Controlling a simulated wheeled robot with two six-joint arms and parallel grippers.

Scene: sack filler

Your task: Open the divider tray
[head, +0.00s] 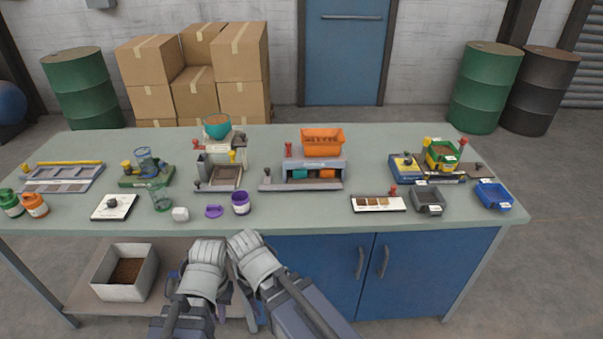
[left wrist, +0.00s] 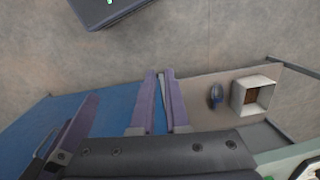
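A grey tray with several compartments (head: 60,182), which I take for the divider tray, lies at the far left of the bench. A yellow bar (head: 65,163) runs along its back edge. My left gripper (head: 224,300) is below the bench's front edge, far from the tray and partly hidden by my arm. In the left wrist view its two purple fingers (left wrist: 156,75) stand slightly apart with nothing between them. My right arm is beside it; its fingers are hidden in the head view. A purple part at the left of the wrist view may be my right gripper.
Green and orange jars (head: 35,205) stand at the tray's left front; a green-based device (head: 148,182) stands to its right. A white bin (head: 130,290) sits on the lower shelf.

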